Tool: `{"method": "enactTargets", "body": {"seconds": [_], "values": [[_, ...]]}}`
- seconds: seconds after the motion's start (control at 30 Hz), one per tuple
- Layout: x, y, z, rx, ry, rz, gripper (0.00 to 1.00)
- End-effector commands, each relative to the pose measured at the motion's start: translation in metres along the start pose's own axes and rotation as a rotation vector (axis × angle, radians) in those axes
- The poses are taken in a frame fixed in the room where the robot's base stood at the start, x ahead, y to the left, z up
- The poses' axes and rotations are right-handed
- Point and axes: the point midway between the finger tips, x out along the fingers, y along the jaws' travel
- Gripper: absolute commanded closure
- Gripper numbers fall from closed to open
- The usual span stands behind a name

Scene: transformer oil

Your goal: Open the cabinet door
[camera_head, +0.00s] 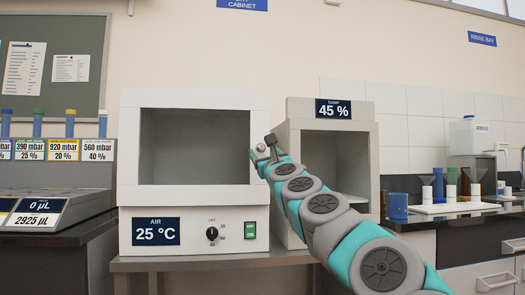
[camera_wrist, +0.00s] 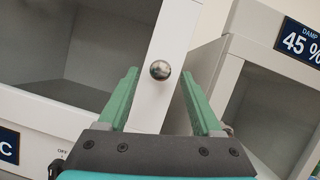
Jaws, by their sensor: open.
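The white cabinet (camera_head: 128,150) labelled AIR 25 °C stands in the middle of the head view. Its front is a white frame around a grey window or opening, and the front looks flush. A round shiny metal knob (camera_wrist: 160,70) sits on the frame's right-hand strip (camera_wrist: 158,105), seen in the wrist view. My gripper (camera_head: 266,147) is at the right edge of this cabinet's front. In the wrist view its green fingers are open, one on each side of the knob in the picture. Neither finger visibly touches it. The depth gap is hard to tell.
A second cabinet (camera_head: 365,195) labelled DAMP 45 % stands close to the right, partly behind my arm. Below the window are a dial (camera_head: 212,233) and a green switch (camera_head: 250,230). A blue cup (camera_head: 398,207) and funnels stand farther right; a bottle rack (camera_head: 55,172) is at left.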

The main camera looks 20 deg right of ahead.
Motion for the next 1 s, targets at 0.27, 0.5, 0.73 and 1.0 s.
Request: {"method": "enactTargets", "body": {"seconds": [0.27,0.5,0.73,1.0], "values": [[0.016,-0.001,0.0,-0.001,0.0,-0.003,0.33],[0.017,0.0,0.0,0.0,0.0,-0.001,0.33],[0.017,0.0,0.0,0.0,-0.001,-0.001,0.47],[0.017,0.0,0.0,0.0,-0.001,-0.001,0.77]]}}
